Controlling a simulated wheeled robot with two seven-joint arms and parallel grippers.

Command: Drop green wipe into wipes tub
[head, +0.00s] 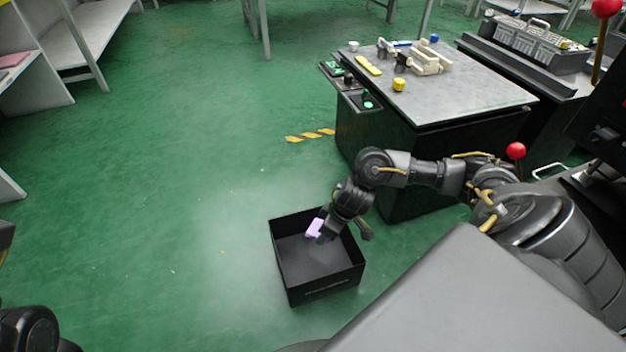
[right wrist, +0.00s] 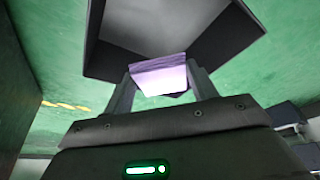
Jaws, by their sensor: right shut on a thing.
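A small lilac block-like item (head: 314,228) is in my right gripper (head: 323,233); no green wipe shows clearly. In the right wrist view the item (right wrist: 160,75) sits between the two fingers (right wrist: 161,92), which are shut on it. The black open-topped tub (head: 325,291) stands on the floor, and its inside looks empty. The gripper and item appear over the tub's opening, near its back rim; their exact height is unclear. The tub (right wrist: 222,40) also shows beyond the fingers in the right wrist view. My left gripper is out of view.
A black table with a grey top (head: 440,95) stands behind and right of the tub, holding a cream fixture (head: 430,60) and a yellow knob-like piece (head: 399,84). Green floor left of the tub is clear.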

